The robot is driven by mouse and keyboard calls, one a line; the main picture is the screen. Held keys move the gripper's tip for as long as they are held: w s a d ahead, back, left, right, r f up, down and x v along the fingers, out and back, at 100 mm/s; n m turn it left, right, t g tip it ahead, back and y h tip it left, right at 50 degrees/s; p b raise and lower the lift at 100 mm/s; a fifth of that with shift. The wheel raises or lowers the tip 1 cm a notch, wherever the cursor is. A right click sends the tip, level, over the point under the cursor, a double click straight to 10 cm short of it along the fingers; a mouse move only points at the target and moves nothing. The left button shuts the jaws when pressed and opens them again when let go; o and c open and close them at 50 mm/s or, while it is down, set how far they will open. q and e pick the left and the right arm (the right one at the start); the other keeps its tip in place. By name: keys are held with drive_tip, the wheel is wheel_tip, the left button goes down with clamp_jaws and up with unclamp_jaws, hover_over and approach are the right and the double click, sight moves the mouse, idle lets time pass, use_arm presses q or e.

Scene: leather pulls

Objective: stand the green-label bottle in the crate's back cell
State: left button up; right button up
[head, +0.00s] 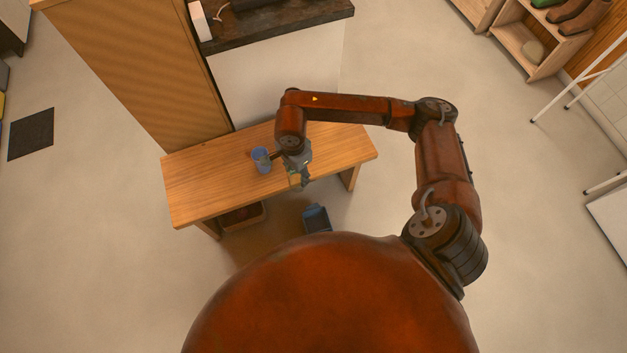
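My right gripper (302,180) points down over the front edge of the wooden table, at the end of the arm coming in from the right. A small green and yellowish thing (294,178) shows right at its fingers. It may be the green-label bottle, but it is too small and too covered to be sure. I cannot tell whether the fingers are closed on it. A dark blue open box (317,218), possibly the crate, stands low in front of the table. Its cells cannot be made out. My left gripper is not in view.
A blue cup-like container (261,160) stands on the wooden table (205,190), left of my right gripper. A brown box (243,217) sits under the table. A tall wooden panel (135,70) and a dark-topped counter (280,22) stand behind. The table's left part is clear.

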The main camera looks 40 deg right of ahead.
use_arm(q)
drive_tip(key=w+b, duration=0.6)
drive_tip(key=b, duration=0.2)
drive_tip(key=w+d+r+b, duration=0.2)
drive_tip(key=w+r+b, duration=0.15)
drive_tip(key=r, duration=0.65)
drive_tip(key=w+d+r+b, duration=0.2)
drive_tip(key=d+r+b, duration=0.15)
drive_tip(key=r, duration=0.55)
use_arm(e)
drive_tip(key=s+d+f+m+b, duration=0.1)
drive_tip(key=f+m, duration=0.7)
drive_tip(key=f, duration=1.1)
drive_tip(key=s+d+f+m+b, duration=0.1)
drive_tip(key=d+f+m+b, duration=0.2)
drive_tip(key=f+m, duration=0.6)
drive_tip(key=s+d+f+m+b, duration=0.1)
drive_tip(key=f+m, duration=0.7)
drive_tip(key=f, duration=2.2)
drive_tip(key=shift+s+d+f+b, duration=0.15)
drive_tip(key=shift+d+f+b, duration=0.3)
drive_tip(key=shift+b, duration=0.95)
drive_tip(key=shift+d, duration=0.1)
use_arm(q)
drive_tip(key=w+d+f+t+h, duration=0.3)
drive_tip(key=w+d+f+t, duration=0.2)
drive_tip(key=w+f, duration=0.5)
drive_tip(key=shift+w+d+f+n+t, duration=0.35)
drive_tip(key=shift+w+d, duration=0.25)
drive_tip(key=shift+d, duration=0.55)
